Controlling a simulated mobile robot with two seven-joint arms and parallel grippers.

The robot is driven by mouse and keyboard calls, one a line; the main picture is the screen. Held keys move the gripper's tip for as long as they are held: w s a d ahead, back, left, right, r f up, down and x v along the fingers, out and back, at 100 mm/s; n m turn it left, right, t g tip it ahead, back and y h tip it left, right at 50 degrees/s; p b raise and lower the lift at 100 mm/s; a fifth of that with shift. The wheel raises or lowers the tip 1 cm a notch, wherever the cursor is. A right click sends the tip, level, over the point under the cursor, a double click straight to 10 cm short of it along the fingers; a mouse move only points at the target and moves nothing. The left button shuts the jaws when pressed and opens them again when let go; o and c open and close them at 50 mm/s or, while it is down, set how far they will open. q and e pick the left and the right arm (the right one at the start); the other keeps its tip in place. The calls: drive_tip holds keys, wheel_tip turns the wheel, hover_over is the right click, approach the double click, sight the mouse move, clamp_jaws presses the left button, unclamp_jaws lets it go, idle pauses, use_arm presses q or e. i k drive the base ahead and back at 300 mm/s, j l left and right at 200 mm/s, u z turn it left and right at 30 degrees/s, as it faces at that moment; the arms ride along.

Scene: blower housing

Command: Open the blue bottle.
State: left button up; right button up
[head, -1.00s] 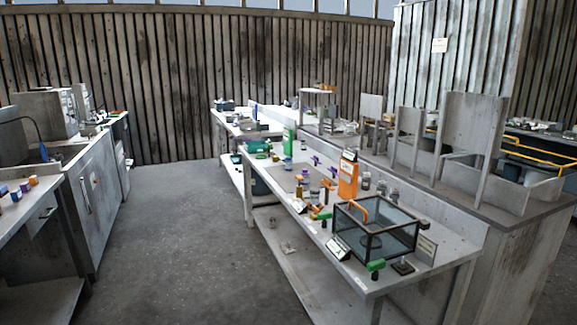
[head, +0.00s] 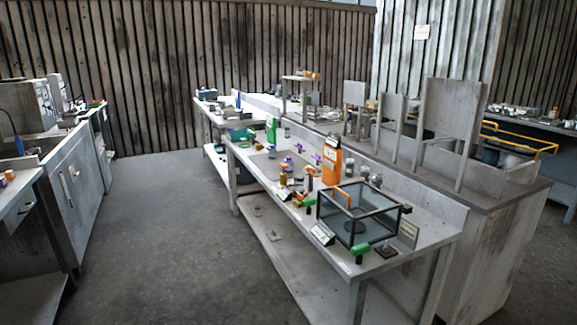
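Neither of my grippers is in view. A small upright blue thing (head: 238,99) stands on the far end of the long row of workbenches. It is too small to tell whether it is a bottle or has a cap. A small container with a purple-blue top (head: 289,160) stands on the nearer workbench (head: 405,262), left of an orange box-shaped container (head: 331,160). I cannot tell which of these, if either, is the blue bottle.
A dark-framed glass case (head: 360,214) and a green bottle (head: 271,130) stand on the near bench. A raised counter with upright panels (head: 452,110) runs behind it. Grey cabinets (head: 75,195) line the left. The floor (head: 165,230) between is clear.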

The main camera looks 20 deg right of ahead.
sight(272, 151)
drive_tip(key=i, duration=2)
drive_tip(key=i+z, duration=0.2)
drive_tip(key=i, duration=0.3)
drive_tip(key=i+z, duration=0.2)
drive_tip(key=i, duration=0.3)
drive_tip(key=i+j+z, duration=0.2)
drive_tip(key=i, duration=0.25)
drive_tip(key=i+j+z, duration=0.15)
drive_tip(key=i+z, duration=0.2)
drive_tip(key=i+j+z, duration=0.2)
drive_tip(key=z, duration=0.15)
drive_tip(key=i+j+z, duration=0.2)
drive_tip(key=z, duration=0.15)
drive_tip(key=j, duration=0.1)
